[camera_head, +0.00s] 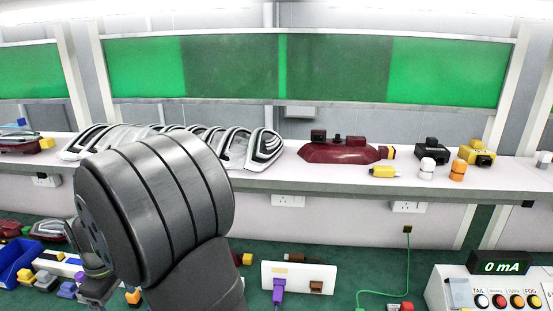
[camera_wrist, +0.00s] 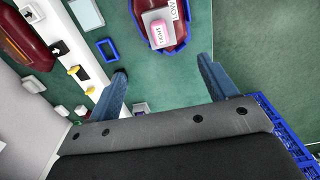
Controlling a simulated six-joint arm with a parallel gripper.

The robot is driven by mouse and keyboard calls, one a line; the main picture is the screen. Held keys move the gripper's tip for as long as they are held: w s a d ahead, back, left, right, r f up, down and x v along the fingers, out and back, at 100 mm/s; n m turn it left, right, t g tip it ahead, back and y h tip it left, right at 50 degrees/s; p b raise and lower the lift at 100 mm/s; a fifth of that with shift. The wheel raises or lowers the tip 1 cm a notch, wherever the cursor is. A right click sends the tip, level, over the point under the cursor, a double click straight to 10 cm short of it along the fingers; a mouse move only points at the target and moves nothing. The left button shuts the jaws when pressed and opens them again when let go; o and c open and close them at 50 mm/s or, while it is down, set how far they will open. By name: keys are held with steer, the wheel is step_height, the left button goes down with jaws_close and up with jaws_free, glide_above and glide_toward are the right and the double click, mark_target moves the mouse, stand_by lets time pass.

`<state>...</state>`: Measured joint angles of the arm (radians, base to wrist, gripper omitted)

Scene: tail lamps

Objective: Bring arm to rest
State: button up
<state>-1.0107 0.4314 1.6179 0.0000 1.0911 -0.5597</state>
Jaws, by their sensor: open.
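My arm (camera_head: 155,215) fills the lower left of the head view, its dark grey rounded links bent in front of the bench. My gripper (camera_wrist: 162,85) shows in the wrist view with its two blue-grey fingers spread wide apart. Nothing is between the fingers. Beyond them lies a dark red housing (camera_wrist: 184,38) with a blue edge, on the green surface. A white and pink block with labels sits at that housing, apart from the fingers. In the head view my arm hides part of the green bench, and the gripper is hard to make out there.
A white shelf (camera_head: 300,180) holds clear lamp covers (camera_head: 235,148), a dark red housing (camera_head: 340,152) and several small connectors. A test box (camera_head: 480,290) reading 0 mA stands at lower right. A white panel (camera_head: 298,277) lies right of my arm. A blue bin (camera_head: 18,262) is at far left.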

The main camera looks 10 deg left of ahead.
step_height(320, 180, down, 17)
steer(key=shift+r, duration=0.2)
stand_by(0.3)
step_height(320, 180, up, 18)
steer(key=f, duration=0.1)
step_height(320, 180, down, 17)
steer(key=shift+r, duration=1.95)
